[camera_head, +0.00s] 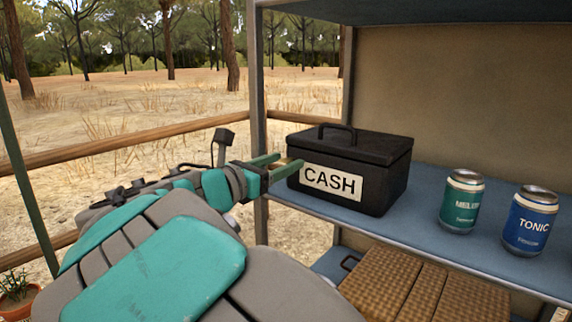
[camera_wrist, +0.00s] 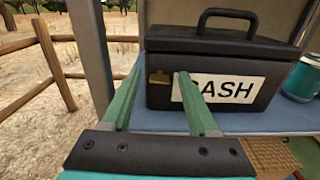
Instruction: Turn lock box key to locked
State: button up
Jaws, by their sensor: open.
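The lock box is a black box (camera_head: 378,165) with a lid, a top handle and a white CASH label (camera_head: 331,182), standing on the blue shelf. In the wrist view the box (camera_wrist: 225,48) fills the upper right. A small brass key (camera_wrist: 158,77) sits on its front face, left of the label. My gripper (camera_head: 289,160) reaches in from the left, at the box's front left. In the wrist view my green fingers (camera_wrist: 160,69) are apart, with the key showing between their tips. I cannot tell whether they touch it. The key's exact turn is too small to read.
On the blue shelf (camera_head: 400,217), a teal can (camera_head: 462,203) and a blue TONIC can (camera_head: 530,222) stand right of the box. A grey post (camera_head: 257,90) rises left of it. A woven basket (camera_head: 400,285) sits below. A wooden rail (camera_head: 120,142) runs behind my arm.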

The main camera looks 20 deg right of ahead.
grip_shut()
dwell(0.5)
